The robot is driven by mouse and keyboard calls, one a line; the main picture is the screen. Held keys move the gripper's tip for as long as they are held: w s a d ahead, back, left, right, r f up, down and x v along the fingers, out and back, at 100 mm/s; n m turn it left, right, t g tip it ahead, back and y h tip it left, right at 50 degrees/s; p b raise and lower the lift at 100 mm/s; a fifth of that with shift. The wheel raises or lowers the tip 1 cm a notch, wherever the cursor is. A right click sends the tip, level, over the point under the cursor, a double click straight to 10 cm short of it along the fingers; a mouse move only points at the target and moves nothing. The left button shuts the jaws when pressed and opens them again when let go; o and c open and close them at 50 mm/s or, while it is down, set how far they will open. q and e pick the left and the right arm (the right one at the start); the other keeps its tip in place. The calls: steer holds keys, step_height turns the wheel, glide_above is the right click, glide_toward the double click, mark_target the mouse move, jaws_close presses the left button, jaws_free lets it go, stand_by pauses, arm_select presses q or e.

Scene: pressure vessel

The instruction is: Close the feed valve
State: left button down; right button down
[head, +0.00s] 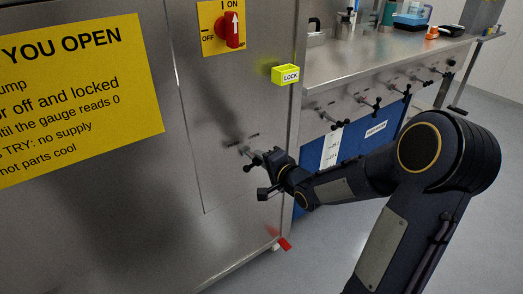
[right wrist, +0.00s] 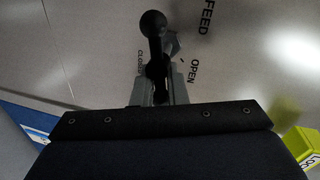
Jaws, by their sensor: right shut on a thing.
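The feed valve shows in the right wrist view as a black lever (right wrist: 155,42) with a ball end, over a metal hub on a steel panel. The word FEED is printed beside it, with CLOSED to the left of the lever and OPEN to the right. In the head view the valve (head: 247,153) sits low on the steel cabinet front. My right gripper (head: 270,160) is at the valve, and its fingers (right wrist: 160,92) are shut on the lever. The fingers hide part of the lever, and its exact setting is hard to tell. My left gripper is not in view.
A red rotary switch (head: 232,30) on a yellow plate and a yellow-green LOCK box (head: 286,75) are on the cabinet above. A yellow warning sign (head: 75,85) is at left. A steel bench (head: 370,65) with several black-handled valves stands at right. A red tag (head: 284,244) hangs low.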

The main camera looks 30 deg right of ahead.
steer(key=shift+d+m+p, duration=0.5)
steer(key=shift+m+p, duration=0.4)
steer(key=c, duration=1.7)
jaws_free()
steer(key=shift+o, duration=0.8)
steer(key=shift+f, duration=0.15)
steer(key=shift+a, duration=0.1)
